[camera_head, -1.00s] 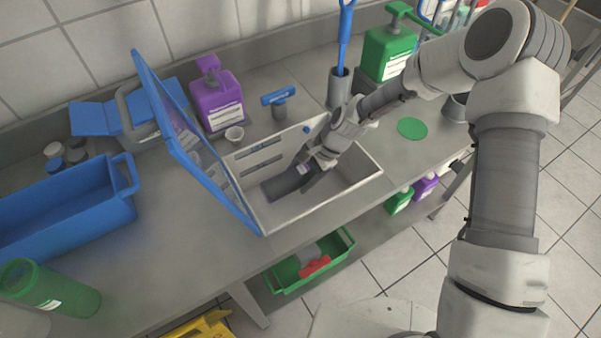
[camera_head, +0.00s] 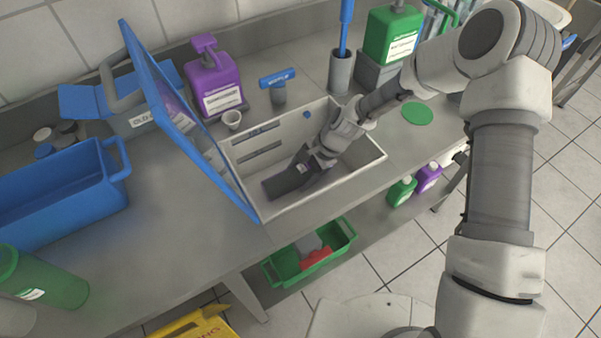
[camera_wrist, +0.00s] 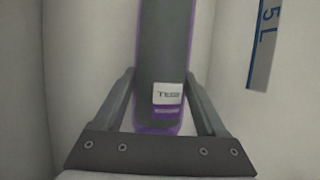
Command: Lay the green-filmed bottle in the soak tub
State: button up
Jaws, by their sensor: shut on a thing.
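My gripper (camera_head: 312,166) reaches down into a white tub (camera_head: 364,170) whose blue lid (camera_head: 180,125) stands open on its left side. The gripper is shut on a dark grey bottle (camera_head: 284,183) with a purple edge and a small white label. No green film shows on it. The bottle lies nearly flat inside the tub walls, pointing left; I cannot tell if it touches the floor. In the wrist view the bottle (camera_wrist: 162,55) sits between both fingers, with blue "5 L" marking (camera_wrist: 264,40) on the tub wall at right.
A purple pump bottle (camera_head: 213,80), small cup (camera_head: 232,120) and grey brush holder (camera_head: 341,72) stand behind the tub. A green pump bottle (camera_head: 392,35) is at back right. A green crate (camera_head: 275,270) sits below.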

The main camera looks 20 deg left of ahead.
dwell(0.3)
jog(key=o, duration=1.3)
jog(key=shift+f, duration=0.1)
jog(key=shift+s+d+f, duration=0.1)
jog(key=shift+s+d, duration=0.05)
jog(key=shift+c, duration=0.6)
jog(key=shift+o, duration=0.5)
jog(key=shift+d, duration=0.1)
